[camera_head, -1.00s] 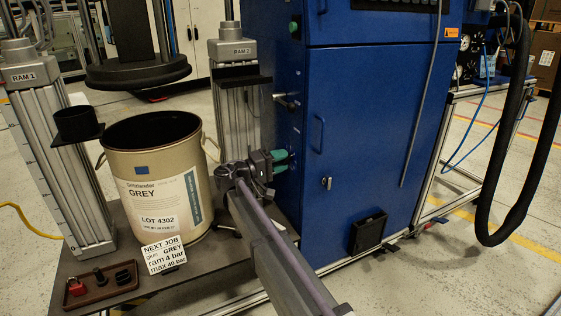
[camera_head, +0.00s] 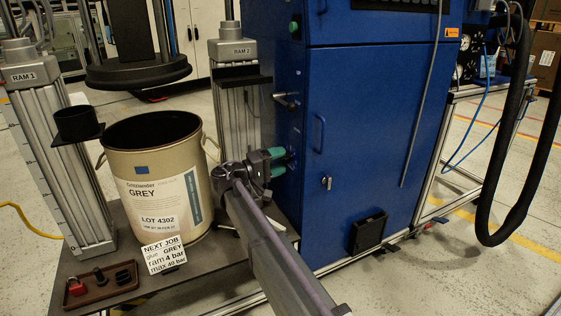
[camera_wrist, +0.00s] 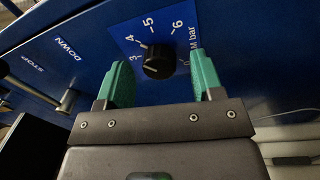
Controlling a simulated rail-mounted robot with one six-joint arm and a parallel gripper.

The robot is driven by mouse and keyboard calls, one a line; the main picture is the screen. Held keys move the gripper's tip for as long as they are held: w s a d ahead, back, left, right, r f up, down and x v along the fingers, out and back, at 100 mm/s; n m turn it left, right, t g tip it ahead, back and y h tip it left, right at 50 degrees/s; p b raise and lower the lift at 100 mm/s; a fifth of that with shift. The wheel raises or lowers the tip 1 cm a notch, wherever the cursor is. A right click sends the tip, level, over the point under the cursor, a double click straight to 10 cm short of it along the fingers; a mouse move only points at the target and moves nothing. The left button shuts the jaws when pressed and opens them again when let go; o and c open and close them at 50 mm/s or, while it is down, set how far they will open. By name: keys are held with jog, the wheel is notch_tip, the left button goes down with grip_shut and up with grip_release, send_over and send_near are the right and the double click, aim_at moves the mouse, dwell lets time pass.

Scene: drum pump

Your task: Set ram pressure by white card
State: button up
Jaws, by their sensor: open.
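The white card (camera_head: 163,254) stands at the platform's front edge and reads NEXT JOB, GREY, ram 4 bar, max 40 bar. In the wrist view a black round knob (camera_wrist: 159,61) sits on a blue dial plate (camera_wrist: 140,35) with white numbers 3, 4, 5, 6 and the word bar. The knob's light mark points toward the 3 to 4 side. My gripper (camera_wrist: 157,72) is open, its green fingers on either side of the knob with gaps visible. In the head view my gripper (camera_head: 279,161) is at the blue cabinet's left side, and the knob is hidden.
The blue cabinet (camera_head: 375,150) fills the middle. A lever (camera_wrist: 66,100) lies left of the dial, near the DOWN and STOP labels. A beige GREY drum (camera_head: 158,185) stands left of my arm. A brown tray (camera_head: 100,288) holds small parts, including a red padlock.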

jog(key=v, duration=0.6)
jog(key=shift+s+a, duration=0.2)
jog(key=shift+a, duration=0.1)
